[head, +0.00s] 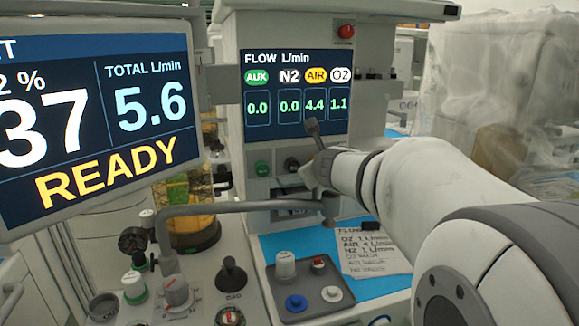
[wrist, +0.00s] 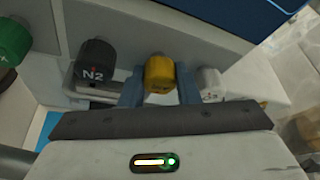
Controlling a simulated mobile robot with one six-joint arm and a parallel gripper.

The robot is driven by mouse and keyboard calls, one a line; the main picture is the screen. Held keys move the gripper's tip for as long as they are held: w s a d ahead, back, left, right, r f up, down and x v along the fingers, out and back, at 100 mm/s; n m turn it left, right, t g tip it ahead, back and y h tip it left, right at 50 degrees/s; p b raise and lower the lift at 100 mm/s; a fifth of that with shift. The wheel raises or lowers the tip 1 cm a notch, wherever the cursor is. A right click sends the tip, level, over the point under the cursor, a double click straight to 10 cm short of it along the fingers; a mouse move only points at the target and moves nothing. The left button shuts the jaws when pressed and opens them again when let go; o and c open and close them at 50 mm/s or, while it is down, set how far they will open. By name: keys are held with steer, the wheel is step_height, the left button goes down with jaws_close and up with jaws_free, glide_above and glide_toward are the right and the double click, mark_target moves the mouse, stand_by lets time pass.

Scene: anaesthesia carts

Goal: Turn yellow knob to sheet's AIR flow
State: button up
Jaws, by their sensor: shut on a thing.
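The yellow knob (wrist: 160,70) is on the grey panel in the wrist view, between the black N2 knob (wrist: 95,68) and a white knob (wrist: 209,82). My gripper (wrist: 160,90) is shut on the yellow knob, one finger on each side. In the head view the yellow knob is hidden behind my gripper and arm. The flow screen (head: 296,95) reads AUX 0.0, N2 0.0, AIR 4.4 and O2 1.1. The paper sheet (head: 372,254) lies at the lower right of the head view; its AIR line appears to read 4 L/min, in small blurred print.
A large monitor (head: 95,110) at left shows READY and TOTAL 5.6 L/min. A curved grey rail (head: 235,206) runs below the knobs. A grey tray (head: 308,300) holds several small items. A green knob (wrist: 14,42) is at the wrist view's left edge. Plastic-covered equipment (head: 490,80) stands at right.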

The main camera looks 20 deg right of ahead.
steer(key=shift+f, duration=0.1)
steer(key=o, duration=0.7)
steer(key=shift+s+r, duration=0.25)
steer(key=p+v, duration=0.3)
steer(key=v, duration=0.4)
steer(key=shift+s+a+p, duration=0.1)
steer(key=shift+p, duration=0.25)
steer(key=shift+f, duration=0.1)
steer(key=shift+a, duration=0.1)
